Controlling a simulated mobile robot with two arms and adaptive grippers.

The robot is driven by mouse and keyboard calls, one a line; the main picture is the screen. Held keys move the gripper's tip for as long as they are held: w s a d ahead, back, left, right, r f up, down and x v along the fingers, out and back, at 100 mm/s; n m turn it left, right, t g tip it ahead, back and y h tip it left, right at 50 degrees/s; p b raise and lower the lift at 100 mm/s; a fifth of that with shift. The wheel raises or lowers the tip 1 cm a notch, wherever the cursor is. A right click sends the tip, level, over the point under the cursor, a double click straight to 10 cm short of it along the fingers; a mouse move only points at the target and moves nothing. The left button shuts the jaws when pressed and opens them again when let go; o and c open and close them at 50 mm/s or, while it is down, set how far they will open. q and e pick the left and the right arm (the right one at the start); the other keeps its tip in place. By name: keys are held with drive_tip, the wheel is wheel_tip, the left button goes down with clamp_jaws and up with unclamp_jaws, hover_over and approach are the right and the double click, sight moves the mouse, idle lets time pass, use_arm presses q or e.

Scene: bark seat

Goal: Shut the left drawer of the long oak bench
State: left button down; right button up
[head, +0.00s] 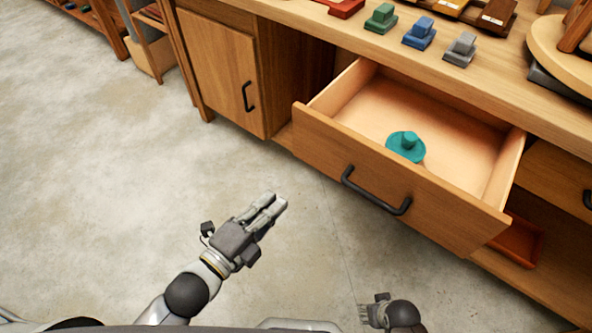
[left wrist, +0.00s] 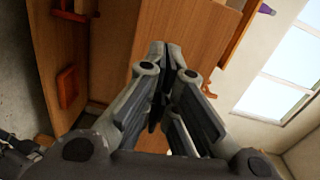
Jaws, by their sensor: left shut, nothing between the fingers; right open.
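The long oak bench (head: 345,35) runs along the upper right of the head view. Its left drawer (head: 385,185) is pulled out, with a dark bar handle (head: 375,192) on its front. A teal round object with a knob (head: 406,146) lies inside it. My left gripper (head: 275,205) is shut and empty, in front and to the left of the drawer, apart from it. In the left wrist view its fingers (left wrist: 160,50) are together, with a wood panel behind them. My right gripper (head: 365,314) is at the bottom edge, partly cut off, below the drawer.
A cupboard door with a dark handle (head: 248,96) is left of the drawer. Small red, green (head: 381,18), blue (head: 419,33) and grey (head: 461,49) blocks stand on the bench top. A red tray (head: 518,240) sits on the lower shelf. The concrete floor at left is clear.

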use_arm(q)
wheel_tip(320, 180, up, 2)
drive_tip(key=s+m, duration=0.1)
drive_tip(key=b, duration=0.1)
approach(321, 150)
drive_tip(key=shift+h, duration=0.4)
drive_tip(key=x, duration=0.6)
drive_tip(key=shift+w+a+f, duration=0.15)
drive_tip(key=shift+w+f, duration=0.05)
drive_tip(key=shift+f, duration=0.1)
drive_tip(key=shift+w+d, duration=0.2)
drive_tip(key=shift+w, duration=0.05)
drive_tip(key=shift+w+d, duration=0.1)
drive_tip(key=shift+w, duration=0.05)
use_arm(e)
drive_tip(key=r, duration=0.1)
drive_tip(key=w+r, duration=0.1)
drive_tip(key=r, duration=0.1)
drive_tip(key=shift+w+a+r, duration=0.15)
drive_tip(key=shift+a+r, duration=0.15)
drive_tip(key=shift+a, duration=0.1)
